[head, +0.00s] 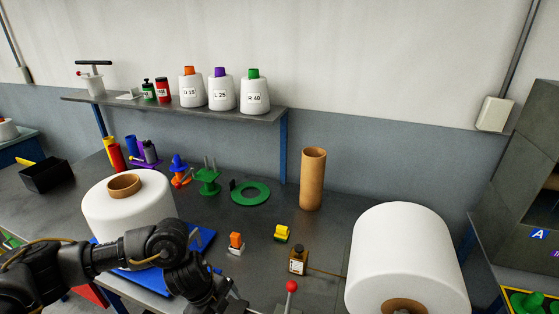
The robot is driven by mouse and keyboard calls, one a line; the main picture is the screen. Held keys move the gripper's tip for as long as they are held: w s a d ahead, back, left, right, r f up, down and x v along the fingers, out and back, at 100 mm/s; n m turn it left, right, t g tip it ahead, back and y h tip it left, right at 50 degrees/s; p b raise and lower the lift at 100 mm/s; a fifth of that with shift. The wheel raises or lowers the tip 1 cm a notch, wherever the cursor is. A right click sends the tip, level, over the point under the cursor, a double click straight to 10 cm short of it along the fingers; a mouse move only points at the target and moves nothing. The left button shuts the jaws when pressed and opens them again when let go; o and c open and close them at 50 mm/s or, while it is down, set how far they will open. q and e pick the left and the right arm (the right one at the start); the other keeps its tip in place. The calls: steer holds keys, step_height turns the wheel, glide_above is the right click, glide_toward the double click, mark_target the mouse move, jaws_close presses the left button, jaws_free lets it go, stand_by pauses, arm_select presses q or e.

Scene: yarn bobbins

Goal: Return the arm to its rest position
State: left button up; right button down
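My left arm comes in from the left edge, low in the head view, in front of a white yarn bobbin (125,207) on the bench. It bends and runs down to the bottom edge, over part of a blue mat (203,238). My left gripper (225,303) is at the bottom edge, partly cut off; its fingertips are not clear, and I cannot tell whether it is open or shut. My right arm and gripper are not in view.
A large white bobbin (405,255) lies at the right. A brown cardboard tube (313,180) stands upright behind. A red-knobbed lever (291,287), a small brown box (299,262), orange (236,240) and yellow (282,233) pieces sit near the middle. A shelf (200,116) holds labelled cones.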

arm_select(q)
steer(key=s+d+r+n+t+h, duration=0.2)
steer(key=s+d+h, duration=0.1)
steer(key=d, duration=0.6)
steer(key=s+d+r+n+t+h, duration=0.2)
steer(key=d+h, duration=0.2)
steer(key=d, duration=0.4)
steer(key=s+a+f+n+t+y, duration=0.25)
steer(key=a+n+t+y, duration=0.2)
steer(key=a+n, duration=0.65)
steer(key=s+a+f+n+g+y, duration=0.3)
steer(key=s+a, duration=0.5)
steer(key=s+a+f+n+g+y, duration=0.2)
steer(key=s+a+f+n+g, duration=0.15)
steer(key=s+a, duration=0.4)
step_height(320, 180, down, 31)
steer(key=s+b, duration=0.2)
steer(key=b, duration=0.1)
steer(key=s+a+f+g+b, duration=0.1)
steer(key=s+a+f, duration=0.2)
steer(key=s+f, duration=1.2)
steer(key=shift+f+m+g+b, duration=0.15)
steer(key=shift+m+g+b, duration=0.15)
steer(key=shift+m, duration=0.05)
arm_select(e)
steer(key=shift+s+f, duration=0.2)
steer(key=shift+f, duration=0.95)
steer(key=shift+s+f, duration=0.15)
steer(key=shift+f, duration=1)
